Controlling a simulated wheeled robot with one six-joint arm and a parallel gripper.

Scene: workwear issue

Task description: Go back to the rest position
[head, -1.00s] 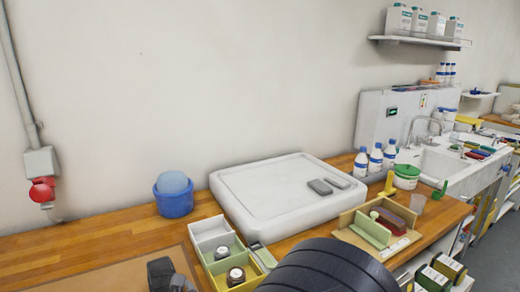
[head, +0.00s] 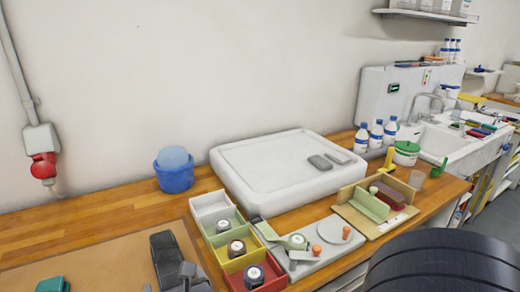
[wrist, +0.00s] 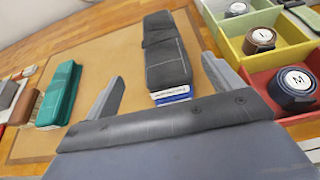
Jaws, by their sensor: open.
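My gripper (wrist: 163,68) is open and empty in the wrist view, its two grey fingers apart. A black folded item (wrist: 166,50) with a white and blue band at its near end lies on the brown mat (wrist: 110,60), seen between and beyond the fingers. I cannot tell how high the gripper is above it. The black item also shows in the head view (head: 168,262). A green folded item (wrist: 60,95) lies to the left of the fingers.
A blue tub (head: 173,178) is at the back.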

